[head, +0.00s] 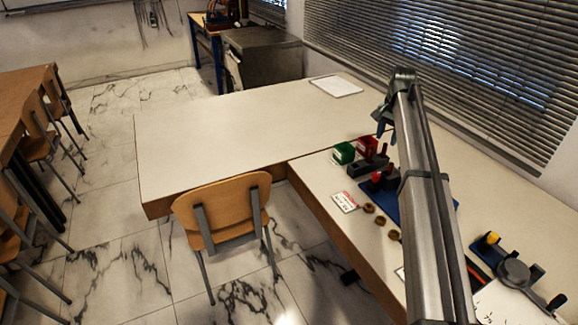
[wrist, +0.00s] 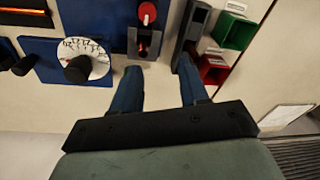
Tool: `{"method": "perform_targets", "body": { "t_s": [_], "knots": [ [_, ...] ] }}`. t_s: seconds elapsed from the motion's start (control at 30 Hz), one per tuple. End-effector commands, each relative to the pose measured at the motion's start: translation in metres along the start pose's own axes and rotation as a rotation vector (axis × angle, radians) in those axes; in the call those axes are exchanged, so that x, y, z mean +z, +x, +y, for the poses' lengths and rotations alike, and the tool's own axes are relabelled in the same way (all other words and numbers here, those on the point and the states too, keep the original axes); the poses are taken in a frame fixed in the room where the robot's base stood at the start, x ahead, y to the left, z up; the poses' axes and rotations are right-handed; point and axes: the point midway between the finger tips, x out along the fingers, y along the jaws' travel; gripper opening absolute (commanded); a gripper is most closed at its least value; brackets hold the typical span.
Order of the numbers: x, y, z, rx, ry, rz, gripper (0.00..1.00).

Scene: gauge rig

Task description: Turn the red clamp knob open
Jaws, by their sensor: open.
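A round red knob (wrist: 147,12) shows at the top of the wrist view, on a dark fixture (wrist: 146,35) with a smaller dark red part (wrist: 141,50). In the head view, a red cap (head: 376,177) and an upright red piece (head: 383,148) stand by the blue board; I cannot tell for sure which is the clamp knob. My gripper (wrist: 157,84) is open, with nothing between its blue fingers. The red knob lies beyond the fingertips, apart from them. In the head view my gripper (head: 382,122) hangs above the back of the rig.
A green bin (wrist: 236,30) and a red bin (wrist: 212,70) sit right of a tall dark block (wrist: 192,28). A white dial (wrist: 98,62) with a black knob is at the left. Several brass rings (head: 380,220) lie near the front edge. The far table (head: 220,130) is mostly clear.

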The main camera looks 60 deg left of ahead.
Motion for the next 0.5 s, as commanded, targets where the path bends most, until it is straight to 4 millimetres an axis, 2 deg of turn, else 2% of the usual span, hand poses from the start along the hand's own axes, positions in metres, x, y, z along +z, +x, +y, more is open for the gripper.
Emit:
{"method": "perform_targets", "body": {
  "t_s": [0.27,0.5],
  "knots": [
    [-0.042,-0.005,0.007,-0.007,0.149,0.244,0.44],
    [-0.073,-0.019,0.02,-0.018,0.236,0.484,0.44]
  ]
}}
